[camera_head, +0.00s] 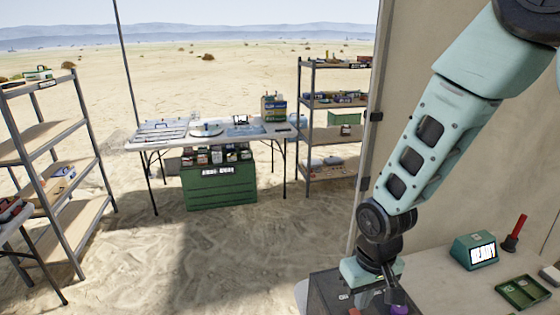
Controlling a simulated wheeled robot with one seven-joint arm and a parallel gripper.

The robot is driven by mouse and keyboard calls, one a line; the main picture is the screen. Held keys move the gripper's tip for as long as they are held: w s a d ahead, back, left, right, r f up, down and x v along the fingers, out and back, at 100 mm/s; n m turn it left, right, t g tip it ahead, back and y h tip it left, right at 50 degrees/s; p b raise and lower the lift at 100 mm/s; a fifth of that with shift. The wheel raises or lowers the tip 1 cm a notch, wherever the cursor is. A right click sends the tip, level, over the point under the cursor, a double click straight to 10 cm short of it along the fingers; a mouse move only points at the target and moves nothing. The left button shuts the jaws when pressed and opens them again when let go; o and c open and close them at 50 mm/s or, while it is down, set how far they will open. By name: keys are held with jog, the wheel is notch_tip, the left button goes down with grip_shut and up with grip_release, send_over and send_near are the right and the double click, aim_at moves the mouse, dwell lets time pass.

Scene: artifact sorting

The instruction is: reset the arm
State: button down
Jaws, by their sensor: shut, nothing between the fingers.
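My arm (430,150) comes down from the top right of the head view, a light teal limb with dark joints. My gripper (387,297) is at its lower end, pointing down over a dark box or case (325,292) at the bottom edge. The gripper is shut and I see nothing held in it. A small purple thing (399,310) shows just below the gripper, partly cut off by the frame. The fingertips are small and partly hidden.
A table (480,290) at the lower right holds a teal device with a screen (483,253), a red-handled tool (515,235) and a green tray (522,292). A folding table (210,135) and shelves (305,130) stand farther back. Sandy floor (200,255) is open in the middle.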

jog(key=s+a+r+n+b, duration=0.2)
jog(key=s+r+b, duration=0.1)
jog(key=s, duration=0.5)
jog(key=s+a+r+n+b, duration=0.2)
jog(key=s+r+n+b, duration=0.1)
jog(key=s, duration=0.5)
jog(key=shift+s+a+r+b, duration=0.15)
jog(key=shift+s+r+b, duration=0.15)
jog(key=shift+r, duration=0.35)
jog(key=shift+w, duration=0.1)
